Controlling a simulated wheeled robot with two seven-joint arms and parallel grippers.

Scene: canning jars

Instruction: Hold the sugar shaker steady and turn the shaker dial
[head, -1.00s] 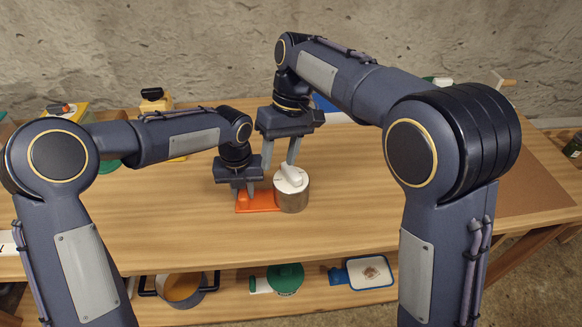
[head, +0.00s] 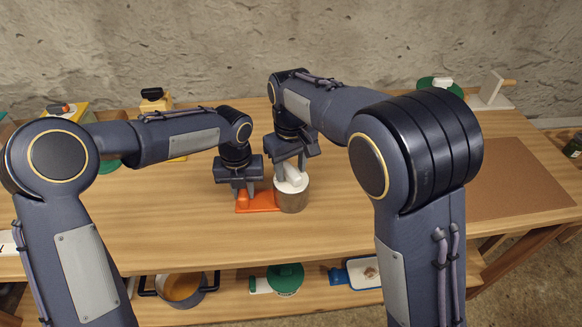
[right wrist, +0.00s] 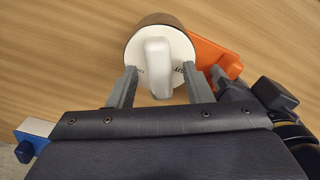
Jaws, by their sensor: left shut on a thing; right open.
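The sugar shaker (head: 292,201) is a metal can standing upright on the table, with a white round top. A raised white bar, the shaker dial (head: 294,174), crosses the top; it also shows in the right wrist view (right wrist: 158,66). A flat orange piece (head: 262,207) adjoins the shaker on its left. My left gripper (head: 244,194) is shut on the raised part of this orange piece. My right gripper (head: 290,168) is above the shaker, open, one finger on each side of the dial. In the right wrist view, gaps show between fingers and dial.
A brown mat (head: 515,185) covers the table's right end. A white stand with a wooden handle (head: 493,90) and a green-lidded thing (head: 440,86) are at the back right. A pot (head: 185,290) and a green lid (head: 285,278) are on the lower shelf. The table front is clear.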

